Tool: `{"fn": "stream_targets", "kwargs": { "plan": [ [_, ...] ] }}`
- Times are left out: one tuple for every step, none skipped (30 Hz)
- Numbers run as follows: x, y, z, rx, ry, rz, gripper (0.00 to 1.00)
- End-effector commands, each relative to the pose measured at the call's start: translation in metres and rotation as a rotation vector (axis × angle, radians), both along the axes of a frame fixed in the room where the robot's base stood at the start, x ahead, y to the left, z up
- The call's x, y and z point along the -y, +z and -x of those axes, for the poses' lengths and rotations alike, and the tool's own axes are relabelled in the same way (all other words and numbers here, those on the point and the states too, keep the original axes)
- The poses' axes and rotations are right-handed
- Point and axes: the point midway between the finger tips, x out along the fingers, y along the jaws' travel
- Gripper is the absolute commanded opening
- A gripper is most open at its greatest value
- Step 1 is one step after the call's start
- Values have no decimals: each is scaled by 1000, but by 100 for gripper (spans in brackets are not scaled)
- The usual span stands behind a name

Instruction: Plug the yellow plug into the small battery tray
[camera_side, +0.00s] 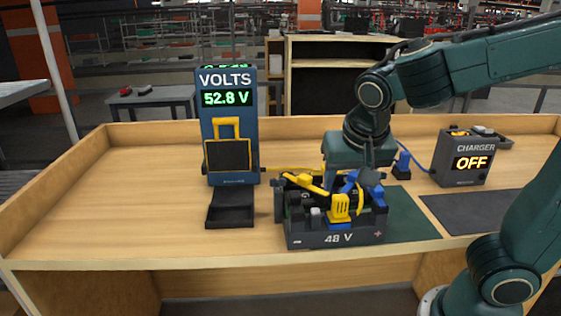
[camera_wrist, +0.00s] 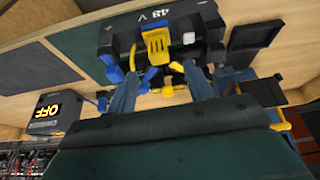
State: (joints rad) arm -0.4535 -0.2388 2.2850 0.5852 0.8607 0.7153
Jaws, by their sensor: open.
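The small battery tray (camera_side: 335,239) is a dark box marked "48 V" on the bench; it shows upside down in the wrist view (camera_wrist: 190,30). A yellow latch-like piece (camera_side: 340,206) stands at its front, also in the wrist view (camera_wrist: 157,43). The yellow plug (camera_side: 304,181) appears on top of the tray, its yellow cable running behind it; whether it is fully seated I cannot tell. My gripper (camera_side: 362,183) is over the tray's right part, fingers apart. In the wrist view, my gripper (camera_wrist: 163,72) has its fingertips either side of the tray's inner edge, with nothing clearly held.
A blue voltmeter stand (camera_side: 221,130) reads 52.8 V, with a black bin (camera_side: 231,210) before it. A charger (camera_side: 463,160) reading OFF stands right, with a blue plug (camera_side: 402,167) nearby. Bench left is free.

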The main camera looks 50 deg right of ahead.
Motion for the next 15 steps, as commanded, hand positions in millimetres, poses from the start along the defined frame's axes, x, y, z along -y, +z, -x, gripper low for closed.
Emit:
{"fn": "stream_targets", "kwargs": {
  "plan": [
    [-4, 9, 2, 4, 4, -3, 52],
    [-5, 13, 4, 4, 3, -4, 52],
    [-6, 18, 5, 3, 3, -3, 52],
    [-7, 22, 6, 3, 4, -2, 52],
    [-8, 26, 7, 3, 4, -2, 52],
    [-10, 31, 9, 2, 3, -2, 52],
    [-11, 35, 10, 3, 4, -3, 52],
    [-12, 38, 12, 1, 3, -4, 52],
    [-13, 42, 13, 1, 2, -2, 52],
    [-13, 44, 13, 1, 3, -1, 52],
    [-14, 47, 14, 1, 3, -1, 52],
    [-15, 50, 15, 1, 1, 0, 52],
    [-15, 52, 15, 1, 2, 1, 52],
    [-16, 54, 16, 1, 1, 0, 52],
    [-16, 56, 17, 0, 1, 0, 52]
  ]
}}
